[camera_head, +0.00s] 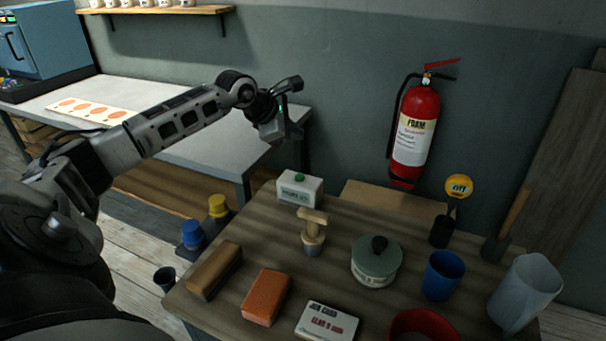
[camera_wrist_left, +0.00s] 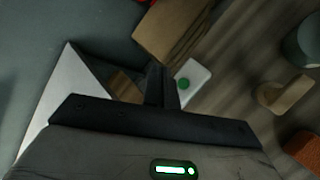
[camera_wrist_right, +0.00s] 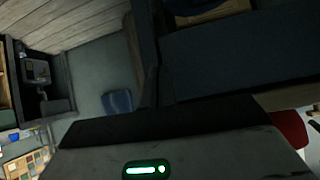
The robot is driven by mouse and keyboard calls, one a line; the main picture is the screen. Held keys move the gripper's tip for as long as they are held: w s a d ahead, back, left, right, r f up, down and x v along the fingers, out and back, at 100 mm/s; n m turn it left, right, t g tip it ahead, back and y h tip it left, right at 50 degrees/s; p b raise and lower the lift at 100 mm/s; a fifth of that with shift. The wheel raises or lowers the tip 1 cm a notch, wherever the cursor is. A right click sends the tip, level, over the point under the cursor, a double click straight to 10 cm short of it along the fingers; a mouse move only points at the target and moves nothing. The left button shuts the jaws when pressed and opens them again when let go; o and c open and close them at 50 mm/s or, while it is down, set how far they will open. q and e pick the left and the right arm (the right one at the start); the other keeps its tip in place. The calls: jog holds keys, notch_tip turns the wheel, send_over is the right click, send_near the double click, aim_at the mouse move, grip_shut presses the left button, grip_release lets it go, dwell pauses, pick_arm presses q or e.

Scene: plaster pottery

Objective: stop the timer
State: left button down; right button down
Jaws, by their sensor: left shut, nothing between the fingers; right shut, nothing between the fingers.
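The timer (camera_head: 300,190) is a small white box with a green button on top, at the back left of the wooden table. It also shows in the left wrist view (camera_wrist_left: 196,86), just beyond the fingers. My left gripper (camera_head: 283,132) is shut and empty, in the air above the timer and a little to its left, apart from it. Its dark fingers show in the left wrist view (camera_wrist_left: 160,82). My right gripper is outside the head view; its shut, empty fingers show in the right wrist view (camera_wrist_right: 150,88), away from the timer.
A wooden-handled tool (camera_head: 313,232) stands in front of the timer. A lidded green jar (camera_head: 376,264), blue cup (camera_head: 443,276), orange sponge (camera_head: 266,297), brown block (camera_head: 214,270) and clear pitcher (camera_head: 524,293) crowd the table. A fire extinguisher (camera_head: 414,130) hangs on the wall behind.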

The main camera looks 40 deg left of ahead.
aim_at(296, 180)
pick_arm(q)
jog(key=shift+d, duration=0.1)
pick_arm(e)
jog(key=shift+s, duration=0.1)
